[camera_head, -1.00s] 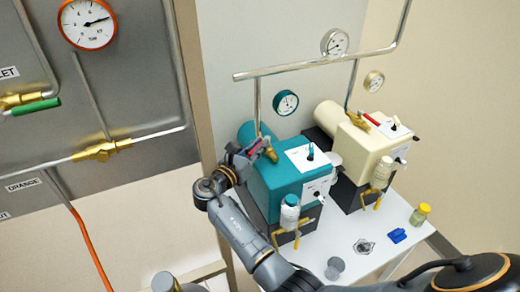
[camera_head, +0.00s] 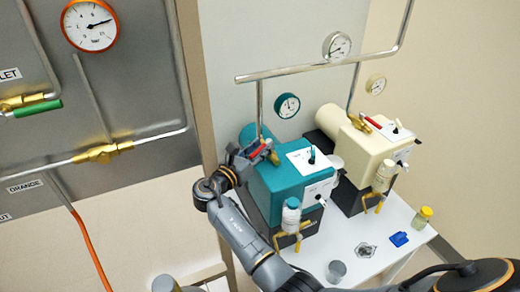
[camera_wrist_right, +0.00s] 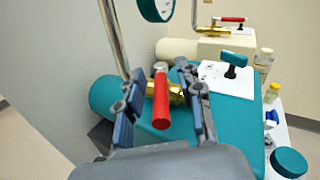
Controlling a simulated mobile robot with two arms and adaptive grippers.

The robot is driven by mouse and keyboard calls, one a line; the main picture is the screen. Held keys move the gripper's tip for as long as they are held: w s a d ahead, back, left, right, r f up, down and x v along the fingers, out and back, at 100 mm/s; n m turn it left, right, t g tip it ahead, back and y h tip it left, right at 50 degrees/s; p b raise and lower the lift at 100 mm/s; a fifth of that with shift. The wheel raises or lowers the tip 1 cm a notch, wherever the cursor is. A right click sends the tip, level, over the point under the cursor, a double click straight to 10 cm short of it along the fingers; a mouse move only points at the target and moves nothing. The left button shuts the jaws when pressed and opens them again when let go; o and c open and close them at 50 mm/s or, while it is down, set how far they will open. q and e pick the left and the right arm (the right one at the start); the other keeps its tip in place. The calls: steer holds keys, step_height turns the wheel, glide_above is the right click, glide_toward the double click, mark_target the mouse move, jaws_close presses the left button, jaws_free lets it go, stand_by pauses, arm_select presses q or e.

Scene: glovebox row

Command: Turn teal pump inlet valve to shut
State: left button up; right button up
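The teal pump (camera_head: 275,187) stands on the white table, with its brass inlet valve (camera_head: 274,157) at its top left under a vertical pipe. The valve's red handle (camera_wrist_right: 161,98) shows in the right wrist view, pointing toward the wrist, with the brass body (camera_wrist_right: 176,92) behind it. My right gripper (camera_head: 254,149) is at this valve. In the right wrist view its two fingers (camera_wrist_right: 162,106) are apart, one on each side of the red handle, with gaps visible.
A cream pump (camera_head: 352,150) with its own red-handled valve (camera_head: 371,122) stands close to the right. A teal gauge (camera_head: 287,105) hangs above the teal pump. A beaker (camera_head: 337,271), a blue item (camera_head: 399,239) and a yellow-capped jar (camera_head: 421,217) are on the table (camera_head: 385,262).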

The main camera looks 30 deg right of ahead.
mark_target(260, 148)
step_height(260, 148, up, 9)
steer(key=shift+r, duration=0.2)
steer(key=shift+c, duration=0.5)
